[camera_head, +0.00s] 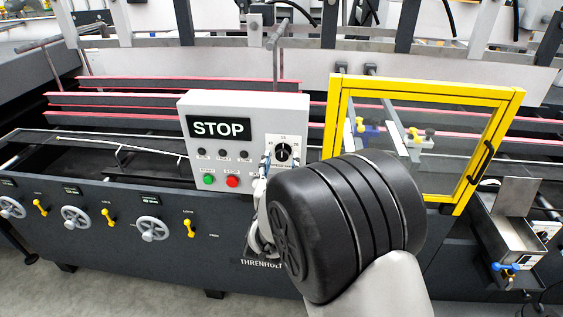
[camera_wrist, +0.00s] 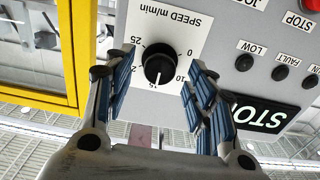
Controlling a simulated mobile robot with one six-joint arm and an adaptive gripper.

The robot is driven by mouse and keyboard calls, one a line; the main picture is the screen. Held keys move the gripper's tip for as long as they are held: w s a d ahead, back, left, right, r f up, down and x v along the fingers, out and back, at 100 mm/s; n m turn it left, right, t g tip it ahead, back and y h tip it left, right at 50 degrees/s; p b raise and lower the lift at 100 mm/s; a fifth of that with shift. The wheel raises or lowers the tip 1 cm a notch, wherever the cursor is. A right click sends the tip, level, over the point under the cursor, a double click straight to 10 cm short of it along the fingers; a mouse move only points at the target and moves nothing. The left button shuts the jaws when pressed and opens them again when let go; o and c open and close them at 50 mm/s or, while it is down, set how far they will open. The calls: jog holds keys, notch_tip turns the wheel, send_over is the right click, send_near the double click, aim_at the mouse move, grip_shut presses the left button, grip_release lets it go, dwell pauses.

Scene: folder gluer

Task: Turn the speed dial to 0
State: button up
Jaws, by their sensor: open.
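The speed dial (camera_wrist: 158,64) is a round black knob on a white plate marked SPEED m/min, seen upside down in the wrist view. Its white pointer mark is at the 15 label; the 0 label is at the right of the knob in that view. My gripper (camera_wrist: 161,80) is open, with one blue-padded finger on each side of the knob and visible gaps between. In the head view the dial (camera_head: 283,152) is on the right of the light grey control box (camera_head: 245,105). My dark wrist hides much of the gripper there.
The box carries a STOP display (camera_head: 218,128), a green button (camera_head: 208,180), a red button (camera_head: 232,181) and small dark lamps. A yellow-framed clear guard (camera_head: 425,90) stands close to the right of the box. Handwheels and yellow levers line the machine's front.

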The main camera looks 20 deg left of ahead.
jog(key=shift+x, duration=1.05)
jog(key=c, duration=1.1)
